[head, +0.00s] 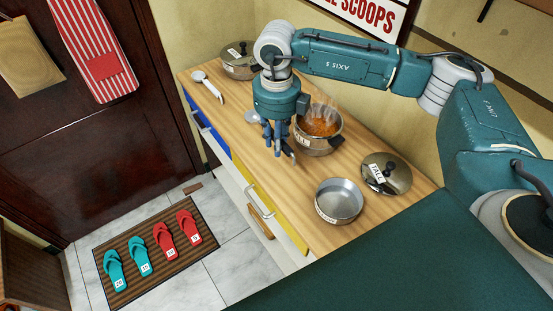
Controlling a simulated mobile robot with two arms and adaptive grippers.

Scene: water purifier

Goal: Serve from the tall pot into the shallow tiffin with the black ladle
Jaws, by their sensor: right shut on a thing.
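The tall pot (318,143), a steel pot with steaming orange food, stands open on the wooden counter. The shallow tiffin (339,204), a round steel dish, stands empty nearer the front, with a label on its side. My right gripper (283,149) is low over the counter, just left of the tall pot, and shut on what looks like the black ladle. A grey ladle bowl (253,117) shows behind it; most of the handle is hidden by the fingers. My left gripper is not in view.
A lid labelled TALL (402,174) lies right of the tiffin. A lidded pot (237,68) and a white ladle (208,85) are at the far end of the counter (270,180). A wall bounds the counter's right side. Slippers (164,240) lie on a floor mat.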

